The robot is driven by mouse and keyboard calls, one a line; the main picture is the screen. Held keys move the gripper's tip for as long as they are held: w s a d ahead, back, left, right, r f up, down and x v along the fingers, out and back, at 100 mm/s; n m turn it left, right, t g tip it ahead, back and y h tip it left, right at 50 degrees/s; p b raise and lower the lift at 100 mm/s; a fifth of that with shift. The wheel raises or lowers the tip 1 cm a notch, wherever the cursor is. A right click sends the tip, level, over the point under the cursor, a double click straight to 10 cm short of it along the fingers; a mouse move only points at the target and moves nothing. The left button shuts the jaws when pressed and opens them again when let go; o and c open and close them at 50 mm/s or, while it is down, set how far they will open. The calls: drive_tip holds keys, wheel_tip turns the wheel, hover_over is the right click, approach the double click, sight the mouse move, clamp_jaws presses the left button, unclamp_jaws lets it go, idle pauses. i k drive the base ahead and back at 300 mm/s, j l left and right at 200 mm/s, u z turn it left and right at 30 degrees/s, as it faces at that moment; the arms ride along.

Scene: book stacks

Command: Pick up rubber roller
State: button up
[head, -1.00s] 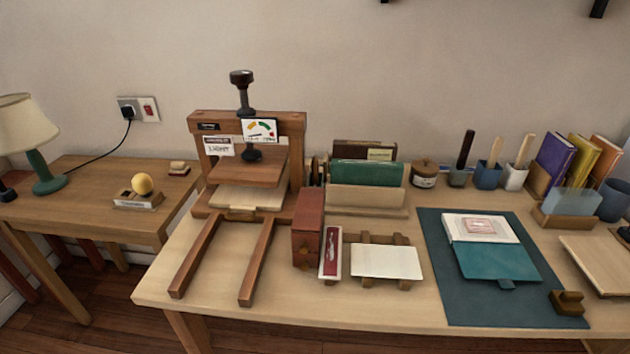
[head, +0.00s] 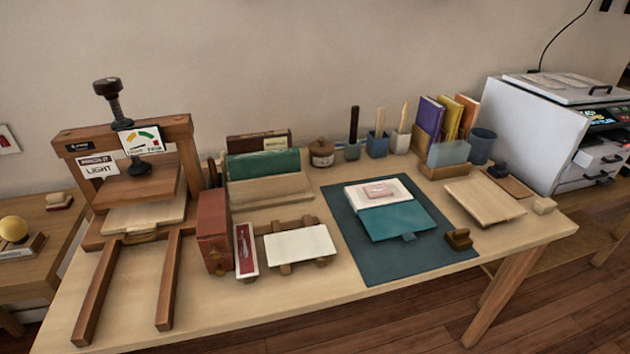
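I cannot pick out a rubber roller for certain in the head view. A small dark-topped item (head: 499,170) sits on a small brown board at the table's right side, too small to name. A small brown wooden piece (head: 458,239) sits at the lower right corner of the dark teal mat (head: 375,262). A black upright handle (head: 354,122) rises from a cup at the back, its lower end hidden. My gripper is not in view.
A wooden press (head: 130,185) stands at the left. A red-brown box (head: 214,232), a white slab (head: 299,243) on a wooden stand, and a pale board (head: 484,199) lie on the worktable (head: 330,291). A white printer (head: 540,130) stands at the right. The table's front strip is clear.

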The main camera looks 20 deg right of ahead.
sight(211, 161)
drive_tip(key=i+j+z, duration=0.35)
drive_tip(key=j, duration=1.4)
drive_tip(key=j+z, duration=0.4)
drive_tip(key=j, duration=1.35)
drive_tip(key=k, duration=0.05)
